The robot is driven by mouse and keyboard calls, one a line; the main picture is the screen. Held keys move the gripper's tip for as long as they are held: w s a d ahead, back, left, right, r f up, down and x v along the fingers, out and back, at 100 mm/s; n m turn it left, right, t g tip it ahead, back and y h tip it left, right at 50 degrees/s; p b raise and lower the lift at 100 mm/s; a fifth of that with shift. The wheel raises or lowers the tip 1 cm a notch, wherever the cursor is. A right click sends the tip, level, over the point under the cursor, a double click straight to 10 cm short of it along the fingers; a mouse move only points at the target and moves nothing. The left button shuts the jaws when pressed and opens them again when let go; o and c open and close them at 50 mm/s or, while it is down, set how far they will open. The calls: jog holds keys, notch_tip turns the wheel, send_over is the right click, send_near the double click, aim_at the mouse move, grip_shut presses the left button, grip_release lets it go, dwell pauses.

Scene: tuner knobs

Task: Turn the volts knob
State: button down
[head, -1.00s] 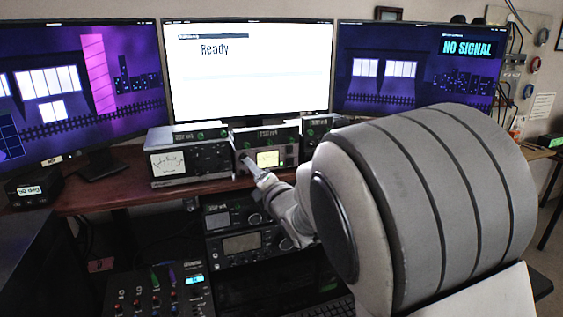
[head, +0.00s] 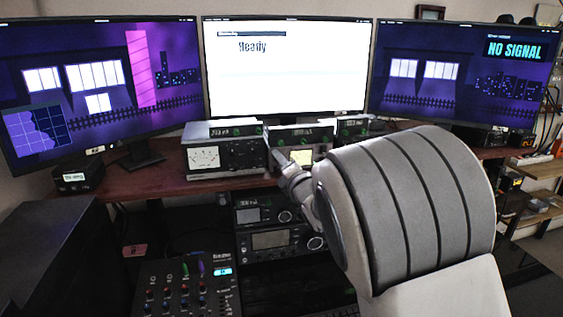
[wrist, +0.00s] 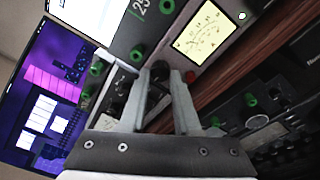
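The middle radio unit (head: 322,134) stands on the desk shelf with a lit cream meter (head: 302,156). The meter also shows in the wrist view (wrist: 203,32). My gripper (wrist: 160,74) reaches that unit's front, left of the meter in the head view. A dark knob (wrist: 157,80) sits between my two fingertips, which are apart. I cannot tell whether they touch or press it. No label naming it as the volts knob is readable. In the head view, my gripper (head: 281,160) is small and partly hidden by my own arm.
A grey meter unit (head: 228,156) stands to the left, close beside the middle one. Two stacked radios (head: 270,240) sit below the wooden shelf edge (head: 130,182). Three monitors stand behind.

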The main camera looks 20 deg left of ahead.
jog(key=shift+f+b, duration=0.1)
jog(key=shift+b, duration=0.4)
jog(key=m+t+b, duration=0.1)
jog(key=m+b, duration=0.5)
jog(key=m, duration=0.2)
jog(key=m+t+h+b, duration=0.1)
jog(key=m+b, duration=0.5)
jog(key=m, duration=0.3)
jog(key=m+h+b, duration=0.1)
jog(key=m+b, duration=0.6)
jog(key=m, duration=0.2)
jog(key=shift+s+a+t, duration=0.1)
jog(key=shift+t, duration=0.3)
jog(key=c, duration=0.9)
grip_release()
